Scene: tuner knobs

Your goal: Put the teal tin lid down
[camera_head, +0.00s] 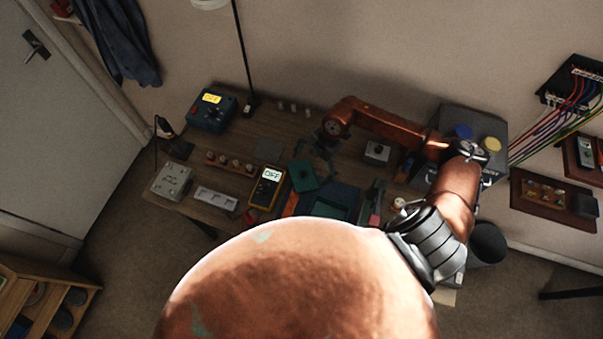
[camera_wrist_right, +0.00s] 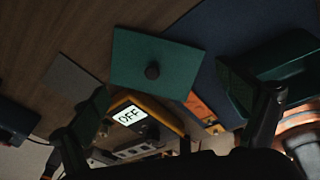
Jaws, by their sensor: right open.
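The teal tin lid (camera_head: 301,177) is a flat square plate with a small dark knob in its middle. It seems to lie flat on the table beside the multimeter, knob up; its exact contact is hard to see. The right wrist view shows the lid (camera_wrist_right: 150,62) whole, overlapping the edge of a dark blue mat (camera_wrist_right: 212,40). My right gripper (camera_head: 319,154) is near the lid, and its fingers (camera_wrist_right: 178,108) are spread wide with nothing between them. An open teal tin (camera_head: 329,209) stands to the right of the lid. My left gripper is out of view.
A yellow multimeter (camera_head: 267,187) reading OFF stands left of the lid. A grey square (camera_head: 269,150) lies behind it. A blue device (camera_head: 211,109) is at the back left, and a grey box with a knob (camera_head: 377,152) is to the right. My arm hides the table's front.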

